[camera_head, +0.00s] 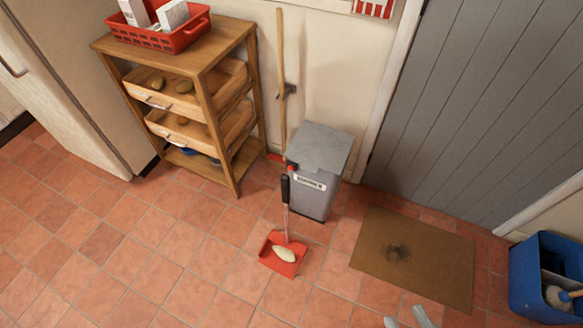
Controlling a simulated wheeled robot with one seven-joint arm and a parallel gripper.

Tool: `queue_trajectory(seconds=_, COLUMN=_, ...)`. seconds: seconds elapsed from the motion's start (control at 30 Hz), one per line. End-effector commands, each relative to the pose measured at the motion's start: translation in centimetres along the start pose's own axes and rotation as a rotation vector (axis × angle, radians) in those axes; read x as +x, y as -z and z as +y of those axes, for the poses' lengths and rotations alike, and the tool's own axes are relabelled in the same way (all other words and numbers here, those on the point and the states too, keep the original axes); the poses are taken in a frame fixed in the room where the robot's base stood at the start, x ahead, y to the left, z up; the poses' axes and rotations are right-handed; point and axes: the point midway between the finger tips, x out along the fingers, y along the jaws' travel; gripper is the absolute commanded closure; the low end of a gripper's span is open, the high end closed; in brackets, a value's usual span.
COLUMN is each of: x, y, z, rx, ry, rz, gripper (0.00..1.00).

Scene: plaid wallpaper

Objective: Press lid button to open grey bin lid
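The grey bin (318,203) stands against the wall between the wooden shelf and the grey door. Its flat grey lid (320,145) lies closed on top. A small red spot (292,167) shows at the front left corner below the lid; I cannot tell whether it is the lid button or part of the dustpan handle. A white label (311,183) with dark lettering is on the front. The two pale tips of my gripper (407,319) just show at the bottom edge, spread apart with nothing visible between them, well in front of the bin.
A red dustpan (282,256) with a pale oval thing in it stands before the bin, its black handle (285,189) upright near the bin's left front. A brown mat (415,257) lies right, a blue crate (545,280) far right. A wooden shelf (215,135) stands left.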

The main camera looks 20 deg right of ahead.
Motion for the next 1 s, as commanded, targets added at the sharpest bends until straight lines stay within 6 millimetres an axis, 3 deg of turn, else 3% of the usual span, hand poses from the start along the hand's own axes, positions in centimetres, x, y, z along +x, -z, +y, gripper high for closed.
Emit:
queue_trajectory(seconds=0.03, x=0.00, y=0.00, z=0.00, rx=0.000, ry=0.000, rz=0.000, gripper=0.75)
queue_trajectory(seconds=0.17, x=0.00, y=0.00, z=0.00, rx=0.000, ry=0.000, rz=0.000, gripper=1.00)
queue_trajectory(seconds=1.0, x=0.00, y=0.00, z=0.00, rx=0.000, ry=0.000, rz=0.000, gripper=1.00)
